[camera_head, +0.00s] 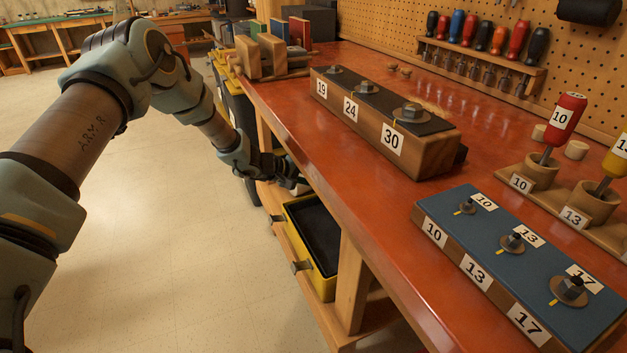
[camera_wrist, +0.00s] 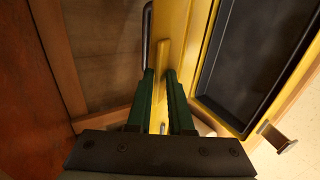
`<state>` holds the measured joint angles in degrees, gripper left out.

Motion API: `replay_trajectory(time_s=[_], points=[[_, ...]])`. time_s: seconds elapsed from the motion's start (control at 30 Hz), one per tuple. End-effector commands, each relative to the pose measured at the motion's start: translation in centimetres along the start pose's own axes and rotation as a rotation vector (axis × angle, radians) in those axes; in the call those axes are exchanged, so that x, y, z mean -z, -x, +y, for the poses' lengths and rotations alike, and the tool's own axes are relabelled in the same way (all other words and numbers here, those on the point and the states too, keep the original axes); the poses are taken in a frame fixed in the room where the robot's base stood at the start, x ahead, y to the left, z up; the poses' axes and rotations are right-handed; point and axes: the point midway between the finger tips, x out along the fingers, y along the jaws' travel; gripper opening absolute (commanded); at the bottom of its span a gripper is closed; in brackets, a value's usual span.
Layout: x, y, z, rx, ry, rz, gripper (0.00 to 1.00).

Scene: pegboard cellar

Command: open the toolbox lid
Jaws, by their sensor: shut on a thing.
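The yellow toolbox (camera_head: 297,222) sits on the shelf under the red bench, with its dark inside (camera_head: 316,232) showing from above. In the wrist view its yellow rim (camera_wrist: 207,50) and dark inside (camera_wrist: 250,55) lie at the right. The yellow lid (camera_wrist: 176,35) stands raised, seen nearly edge-on, left of the opening, with a dark handle (camera_wrist: 147,35) on its far-left side. My gripper (camera_wrist: 160,78) is shut on a thin yellow part of the lid. In the head view my gripper (camera_head: 297,183) is partly hidden by the bench edge.
The red bench top (camera_head: 360,215) overhangs the toolbox, and a wooden leg (camera_head: 350,285) stands close to its right. Latches (camera_head: 301,266) stick out at the toolbox front. Dark bins (camera_head: 238,125) stand behind my forearm. The pale floor (camera_head: 150,260) at left is clear.

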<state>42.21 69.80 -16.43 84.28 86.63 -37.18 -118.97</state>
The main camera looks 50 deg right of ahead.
Motion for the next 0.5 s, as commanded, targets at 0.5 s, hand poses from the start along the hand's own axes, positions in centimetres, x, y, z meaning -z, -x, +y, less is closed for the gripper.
replay_trajectory(time_s=[0.5], points=[[-0.11,-0.17,0.17,-0.003,0.000,-0.002,0.34]])
